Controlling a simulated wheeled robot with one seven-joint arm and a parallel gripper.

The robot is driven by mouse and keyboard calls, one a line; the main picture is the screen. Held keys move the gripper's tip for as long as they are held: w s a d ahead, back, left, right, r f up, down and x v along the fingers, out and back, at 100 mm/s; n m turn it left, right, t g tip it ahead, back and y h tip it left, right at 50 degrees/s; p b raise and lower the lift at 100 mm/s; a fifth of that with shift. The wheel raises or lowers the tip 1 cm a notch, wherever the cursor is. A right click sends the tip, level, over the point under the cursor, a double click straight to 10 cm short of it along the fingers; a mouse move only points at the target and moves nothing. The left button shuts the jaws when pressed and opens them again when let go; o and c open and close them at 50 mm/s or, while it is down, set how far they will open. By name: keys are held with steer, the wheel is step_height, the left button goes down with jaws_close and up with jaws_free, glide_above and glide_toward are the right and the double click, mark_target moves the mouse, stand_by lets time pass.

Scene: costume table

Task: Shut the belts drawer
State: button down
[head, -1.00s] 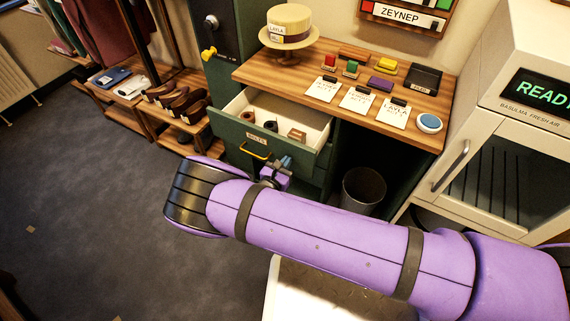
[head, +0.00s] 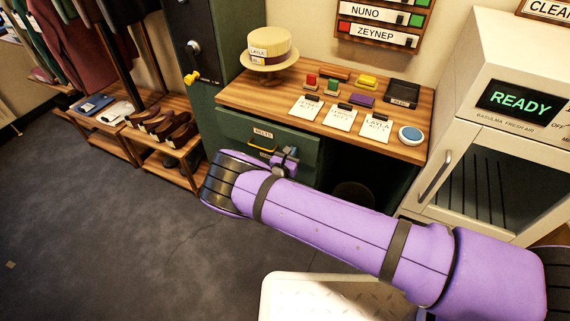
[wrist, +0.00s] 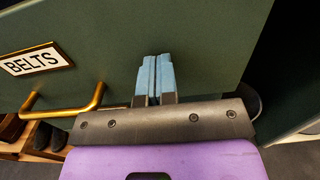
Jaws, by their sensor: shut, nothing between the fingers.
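The belts drawer (head: 288,141) is a green drawer front under the wooden tabletop, with a BELTS label and a brass handle. In the head view its front sits close under the tabletop and its inside is not visible. In the wrist view the drawer front (wrist: 190,30) fills most of the picture, with the brass handle (wrist: 65,100) at left. My gripper (wrist: 153,80) has its blue fingertips together and empty, right of the handle and against or very near the drawer front; contact is unclear. In the head view my gripper (head: 291,153) is partly hidden by my arm.
The tabletop (head: 245,92) holds a hat on a stand (head: 270,48), cards, coloured blocks and a blue-white round item (head: 411,134). A white cabinet (head: 450,150) stands at right. Shoe shelves (head: 160,150) stand at left. Open floor lies at lower left.

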steer(key=x, duration=0.2)
steer(key=shift+w+d, duration=0.15)
steer(key=shift+w, duration=0.2)
steer(key=shift+w+d+r, duration=0.1)
steer(key=shift+w+r, duration=0.05)
steer(key=shift+w, duration=0.05)
